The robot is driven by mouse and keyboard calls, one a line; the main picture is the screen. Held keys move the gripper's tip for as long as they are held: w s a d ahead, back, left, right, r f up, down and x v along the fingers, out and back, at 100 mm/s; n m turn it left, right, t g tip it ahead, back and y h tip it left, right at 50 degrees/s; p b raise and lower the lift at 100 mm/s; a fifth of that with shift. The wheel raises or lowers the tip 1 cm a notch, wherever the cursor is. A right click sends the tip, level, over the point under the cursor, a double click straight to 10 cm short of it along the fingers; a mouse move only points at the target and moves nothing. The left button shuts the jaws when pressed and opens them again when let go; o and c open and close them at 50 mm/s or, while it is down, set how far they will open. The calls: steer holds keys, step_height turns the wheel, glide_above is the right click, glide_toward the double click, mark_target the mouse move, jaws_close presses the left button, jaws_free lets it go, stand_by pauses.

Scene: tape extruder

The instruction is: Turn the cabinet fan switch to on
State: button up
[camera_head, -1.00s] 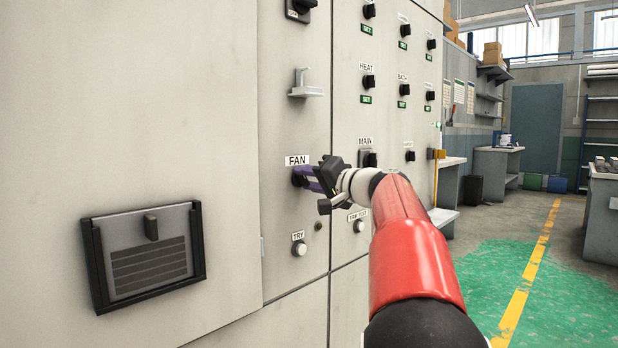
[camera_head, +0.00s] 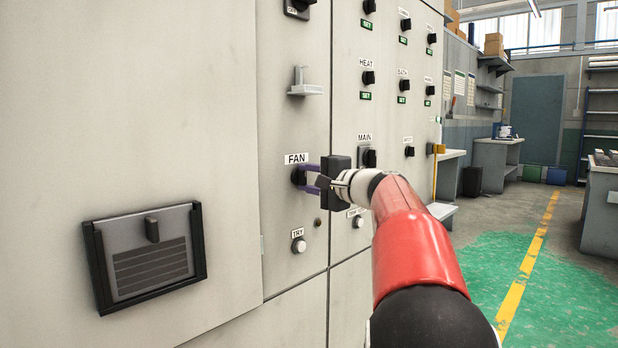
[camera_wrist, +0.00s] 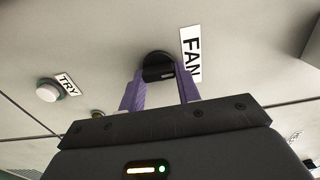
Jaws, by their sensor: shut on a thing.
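The fan switch (camera_head: 298,176) is a black rotary knob on the grey cabinet front, under the FAN label (camera_head: 297,158). My gripper (camera_head: 304,176) reaches it from the right, with its purple fingers one on each side of the knob. In the wrist view the knob (camera_wrist: 157,66) sits between the two finger ends of my gripper (camera_wrist: 160,82), beside the FAN label (camera_wrist: 191,54). The gripper is shut on the knob. The fingers partly hide the knob, and no position marks around it can be read.
A TRY button (camera_head: 298,245) lies just below the fan switch. A small shelf-like bracket (camera_head: 305,88) juts out above it. The MAIN switch (camera_head: 369,158) and several other knobs are to the right. A dark panel holder (camera_head: 150,255) is at lower left.

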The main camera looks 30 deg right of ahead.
stand_by(0.4)
steer(key=o, duration=1)
steer(key=b+v, duration=0.1)
steer(key=v, duration=0.6)
steer(key=shift+s+d, duration=0.1)
steer(key=shift+s, duration=0.25)
